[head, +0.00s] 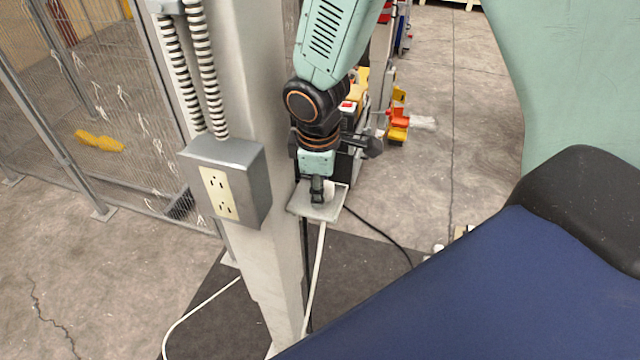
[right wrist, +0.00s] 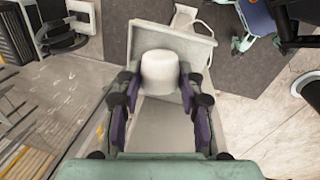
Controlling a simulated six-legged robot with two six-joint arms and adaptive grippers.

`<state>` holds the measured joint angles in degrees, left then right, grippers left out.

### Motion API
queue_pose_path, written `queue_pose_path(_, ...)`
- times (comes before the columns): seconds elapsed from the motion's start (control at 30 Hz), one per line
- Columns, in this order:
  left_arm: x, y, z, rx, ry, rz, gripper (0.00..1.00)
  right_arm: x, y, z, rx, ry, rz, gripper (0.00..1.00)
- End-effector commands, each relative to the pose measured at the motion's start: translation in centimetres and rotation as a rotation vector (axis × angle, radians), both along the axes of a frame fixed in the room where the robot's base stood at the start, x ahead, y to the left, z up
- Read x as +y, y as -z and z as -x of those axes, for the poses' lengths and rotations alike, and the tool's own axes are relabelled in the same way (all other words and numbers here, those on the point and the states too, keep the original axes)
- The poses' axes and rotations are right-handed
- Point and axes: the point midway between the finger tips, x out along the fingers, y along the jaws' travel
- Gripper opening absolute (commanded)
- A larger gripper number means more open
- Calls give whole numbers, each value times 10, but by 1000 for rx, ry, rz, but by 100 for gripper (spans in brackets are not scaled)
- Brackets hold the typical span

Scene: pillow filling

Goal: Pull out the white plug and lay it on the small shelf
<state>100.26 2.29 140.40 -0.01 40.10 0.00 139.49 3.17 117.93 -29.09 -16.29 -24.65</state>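The white plug (right wrist: 160,72) is between the fingertips of my right gripper (right wrist: 160,78), which press close on both its sides. In the head view the right gripper (head: 318,189) points down over the small shelf (head: 299,205) on the post, with a bit of the plug (head: 329,188) showing beside a finger. The shelf also shows in the right wrist view (right wrist: 204,47), right around the plug. I cannot tell whether the plug touches the shelf. Both sockets of the outlet (head: 218,193) are empty. My left gripper is not in view.
The grey outlet box (head: 247,175) stands out from the post (head: 262,85) left of the shelf. A white cord (head: 318,275) hangs below the shelf to a dark mat (head: 350,275). A wire fence (head: 110,110) stands at the left.

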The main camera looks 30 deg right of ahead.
Motion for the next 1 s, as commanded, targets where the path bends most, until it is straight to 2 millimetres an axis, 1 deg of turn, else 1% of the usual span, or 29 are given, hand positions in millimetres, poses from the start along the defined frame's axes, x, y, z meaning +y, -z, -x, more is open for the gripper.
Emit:
queue_pose_path(0.03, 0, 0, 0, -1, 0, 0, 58, 0, 0, 0, 0, 0, 0, 42)
queue_pose_path(0.3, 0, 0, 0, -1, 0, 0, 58, 0, 0, 0, 0, 0, 0, 64)
queue_pose_path(0.5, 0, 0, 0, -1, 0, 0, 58, 0, 0, 0, 0, 0, 0, 64)
queue_pose_path(0.57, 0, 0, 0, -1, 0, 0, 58, 0, 0, 0, 0, 0, 0, 68)
queue_pose_path(0.87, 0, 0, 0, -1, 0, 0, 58, 0, 0, 0, 0, 0, 0, 94)
queue_pose_path(1.0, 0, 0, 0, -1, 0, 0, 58, 0, 0, 0, 0, 0, 0, 94)
